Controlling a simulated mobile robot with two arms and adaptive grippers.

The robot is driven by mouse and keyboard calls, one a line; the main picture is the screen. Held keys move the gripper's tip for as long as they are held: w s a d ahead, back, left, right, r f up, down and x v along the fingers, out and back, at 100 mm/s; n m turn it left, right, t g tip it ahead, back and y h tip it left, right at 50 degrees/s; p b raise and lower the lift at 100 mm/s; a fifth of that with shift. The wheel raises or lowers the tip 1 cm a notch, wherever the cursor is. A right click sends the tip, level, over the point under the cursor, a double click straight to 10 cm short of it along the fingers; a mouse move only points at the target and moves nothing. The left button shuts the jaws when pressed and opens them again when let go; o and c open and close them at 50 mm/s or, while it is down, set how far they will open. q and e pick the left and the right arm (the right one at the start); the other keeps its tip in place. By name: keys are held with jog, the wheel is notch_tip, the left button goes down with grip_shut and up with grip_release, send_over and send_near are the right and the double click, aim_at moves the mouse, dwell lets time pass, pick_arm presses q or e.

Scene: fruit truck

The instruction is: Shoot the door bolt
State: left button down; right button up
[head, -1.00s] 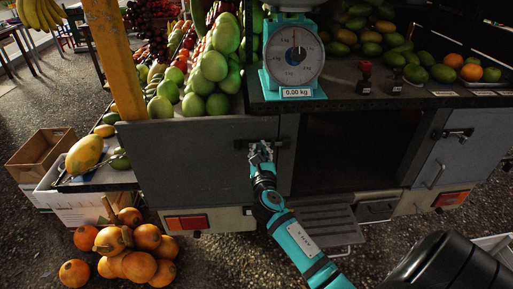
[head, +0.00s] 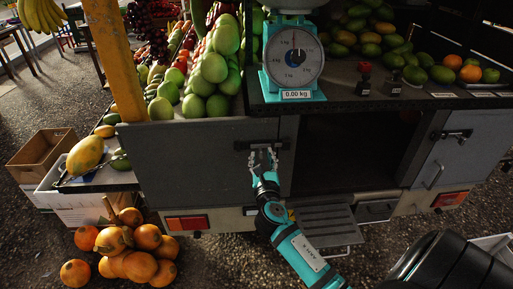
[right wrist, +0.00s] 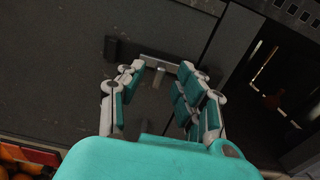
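The door bolt (head: 284,145) is a dark bar with metal parts on the grey left-hand door (head: 205,160) of the truck, near its upper right edge. My right gripper (head: 263,153) is just in front of it and hides part of it. In the right wrist view, the bolt's metal bar and short knob (right wrist: 159,74) show beyond and between the fingertips. The right fingers (right wrist: 160,80) are spread apart, with nothing visibly held. I cannot tell whether a fingertip touches the bolt. My left gripper is not in view.
An open dark compartment (head: 350,150) lies right of the door, with a step (head: 325,225) below it. Another latch (head: 456,134) is on the right-hand door. A scale (head: 293,60) stands on the counter above. Orange fruit (head: 140,265) lies piled at lower left.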

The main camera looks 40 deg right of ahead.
jog(key=v, duration=0.4)
jog(key=shift+p, duration=0.3)
dwell(0.4)
jog(key=s+a+f+m+g+y, duration=0.2)
jog(key=f+m, duration=0.1)
jog(key=f, duration=0.8)
jog(key=s+a+f+m+g+y, duration=0.1)
jog(key=a+f+m+g+y, duration=0.15)
jog(key=f, duration=0.85)
jog(key=s+a+f+m+g+y, duration=0.1)
jog(key=s+a+f+m, duration=0.15)
jog(key=s+f, duration=0.4)
jog(key=s+a+f+m+g+y, duration=0.15)
jog(key=s+f+m, duration=0.25)
jog(key=f, duration=0.5)
jog(key=s+a+f+m+g+y, duration=0.1)
jog(key=s+f+m, duration=0.4)
jog(key=s, duration=0.5)
jog(key=s+a+f+m+g, duration=0.3)
jog(key=s+f+m, duration=0.2)
jog(key=s, duration=0.5)
jog(key=s+a+f+m+g+y, duration=0.1)
jog(key=s+f+m, duration=0.4)
jog(key=s, duration=0.5)
jog(key=shift+s+a+f+g+y, duration=0.3)
jog(key=shift+a+f+g, duration=0.2)
jog(key=shift+f+g, duration=0.5)
jog(key=shift+r, duration=0.1)
